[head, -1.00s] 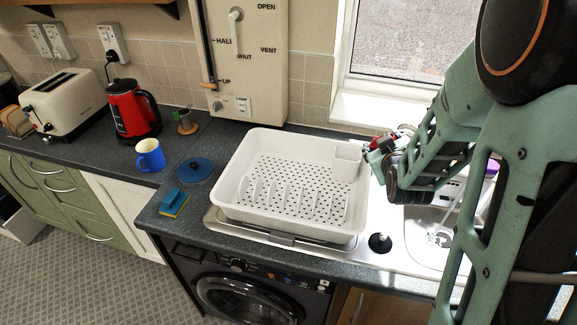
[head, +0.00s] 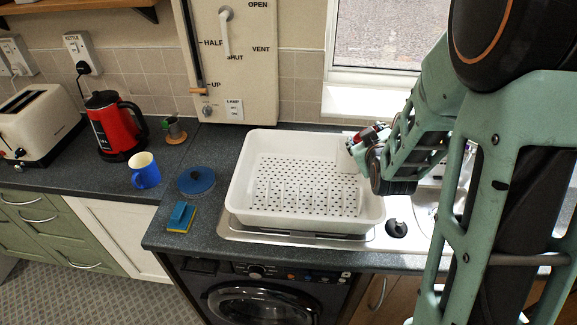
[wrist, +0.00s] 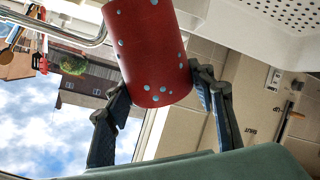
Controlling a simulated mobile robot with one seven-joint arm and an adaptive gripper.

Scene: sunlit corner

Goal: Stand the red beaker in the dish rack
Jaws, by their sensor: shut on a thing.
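The red beaker (wrist: 152,50) with pale blue dots is held between the two fingers of my gripper (wrist: 165,95) in the wrist view. In the head view my gripper (head: 360,148) is at the right back corner of the white dish rack (head: 236,190), and only a little red shows at its tip; the arm hides most of it. The rack is empty, with a perforated floor and a row of upright dividers towards its front. Part of the rack also shows at the top right of the wrist view (wrist: 262,22). I cannot tell the beaker's height above it.
The rack stands on the steel drainer, with the sink to its right, partly behind my arm. A window (head: 375,35) is behind.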

